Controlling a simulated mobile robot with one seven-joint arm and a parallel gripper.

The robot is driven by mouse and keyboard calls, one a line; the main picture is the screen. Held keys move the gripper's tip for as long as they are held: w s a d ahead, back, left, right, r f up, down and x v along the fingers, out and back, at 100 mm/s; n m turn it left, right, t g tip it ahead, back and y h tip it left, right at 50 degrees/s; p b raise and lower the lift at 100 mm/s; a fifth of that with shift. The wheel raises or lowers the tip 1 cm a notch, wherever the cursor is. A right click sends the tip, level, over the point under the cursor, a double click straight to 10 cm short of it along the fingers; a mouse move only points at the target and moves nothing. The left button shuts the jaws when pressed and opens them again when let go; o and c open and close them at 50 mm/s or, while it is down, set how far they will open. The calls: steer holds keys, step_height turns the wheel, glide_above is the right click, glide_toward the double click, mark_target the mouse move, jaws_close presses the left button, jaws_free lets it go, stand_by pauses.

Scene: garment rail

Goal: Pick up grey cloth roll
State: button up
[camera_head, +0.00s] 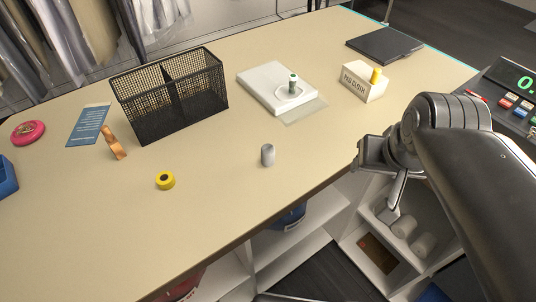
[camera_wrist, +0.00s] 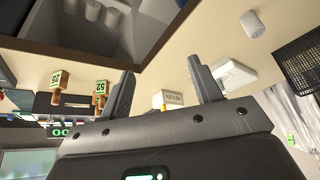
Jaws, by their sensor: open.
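A small grey roll (camera_head: 267,155) stands upright on the beige counter (camera_head: 225,215), near its front edge. It also shows in the wrist view (camera_wrist: 252,24), at the upper right. Several similar pale grey rolls (camera_head: 404,228) are in a white compartment below the counter; they appear in the wrist view (camera_wrist: 92,10) too. I cannot tell from looks alone which roll the task means. My gripper (camera_head: 383,181) is beyond the counter's front edge, right of the upright roll and above the compartment. Its fingers (camera_wrist: 163,86) are apart, with nothing between them, and touch no roll.
A black mesh basket (camera_head: 170,98), white scale (camera_head: 277,88) and pad-cloth box (camera_head: 361,82) stand farther back. A yellow tape roll (camera_head: 165,181) lies left of the upright roll. A register (camera_head: 508,92) is at right. Counter around the upright roll is clear.

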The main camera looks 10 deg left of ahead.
steer(key=w+a+g, duration=0.3)
steer(key=w+a, duration=0.6)
steer(key=g, duration=0.2)
glide_above(268, 148)
steer(key=f, duration=0.5)
steer(key=shift+w+f, duration=0.25)
steer(key=shift+f, duration=0.1)
steer(key=shift+a+f, duration=0.15)
steer(key=shift+f, duration=0.1)
step_height(268, 148, down, 5)
steer(key=shift+r, duration=0.15)
steer(key=shift+s+f, duration=0.2)
steer(key=shift+f, duration=2.7)
steer(key=shift+c, duration=0.6)
steer(key=c, duration=0.9)
